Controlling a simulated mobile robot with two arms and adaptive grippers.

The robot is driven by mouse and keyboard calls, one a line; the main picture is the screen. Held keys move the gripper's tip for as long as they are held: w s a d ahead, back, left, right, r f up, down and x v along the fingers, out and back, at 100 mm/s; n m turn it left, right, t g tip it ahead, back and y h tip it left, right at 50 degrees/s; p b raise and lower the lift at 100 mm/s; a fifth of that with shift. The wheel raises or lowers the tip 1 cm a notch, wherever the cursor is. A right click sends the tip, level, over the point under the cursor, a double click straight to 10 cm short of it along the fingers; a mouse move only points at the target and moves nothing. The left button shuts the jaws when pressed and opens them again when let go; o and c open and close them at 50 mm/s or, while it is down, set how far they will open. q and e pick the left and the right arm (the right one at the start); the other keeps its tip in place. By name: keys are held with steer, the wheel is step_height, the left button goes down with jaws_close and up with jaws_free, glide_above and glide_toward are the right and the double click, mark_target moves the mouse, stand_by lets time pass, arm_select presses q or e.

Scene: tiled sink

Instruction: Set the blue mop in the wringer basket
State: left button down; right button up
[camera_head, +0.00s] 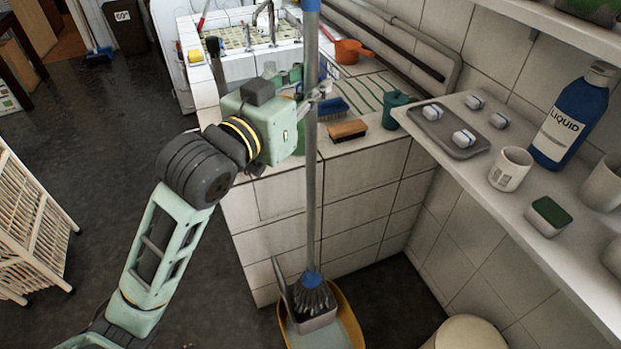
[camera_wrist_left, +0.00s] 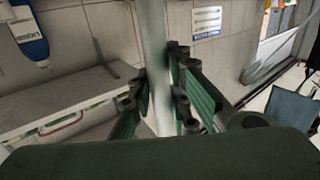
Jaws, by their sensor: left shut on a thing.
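The blue mop (camera_head: 312,190) stands close to upright, with a grey pole, a blue top section and a blue collar above its grey strands. My left gripper (camera_head: 309,103) is shut around the pole's upper part. In the left wrist view its green fingers (camera_wrist_left: 160,108) close on both sides of the pole (camera_wrist_left: 153,45). The strands reach down to the small grey wringer basket (camera_head: 318,322) in the yellow bucket (camera_head: 352,322) on the floor. I cannot tell if they rest on the basket's bottom. My right gripper is not in view.
A tiled counter (camera_head: 345,190) stands just behind the pole, with a brown brush (camera_head: 348,130) and a green cup (camera_head: 398,110) on it. A shelf (camera_head: 480,165) with a tray, mugs and a blue bottle (camera_head: 572,118) juts in at right. A white rack (camera_head: 30,225) stands left; the floor between is open.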

arm_select(q)
glide_above(309, 158)
steer(key=w, duration=0.1)
steer(key=f, duration=0.5)
steer(key=shift+w+f, duration=0.15)
steer(key=shift+w, duration=0.05)
step_height(309, 158, down, 5)
steer(key=shift+f, duration=0.6)
step_height(309, 158, down, 4)
steer(key=shift+r+b, duration=0.15)
steer(key=shift+b, duration=0.15)
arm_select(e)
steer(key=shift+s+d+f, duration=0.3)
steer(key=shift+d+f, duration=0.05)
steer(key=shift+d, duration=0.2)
arm_select(q)
steer(key=c, duration=2.1)
jaws_free()
steer(key=shift+f, duration=0.4)
steer(key=o, duration=0.5)
steer(key=shift+c, duration=0.2)
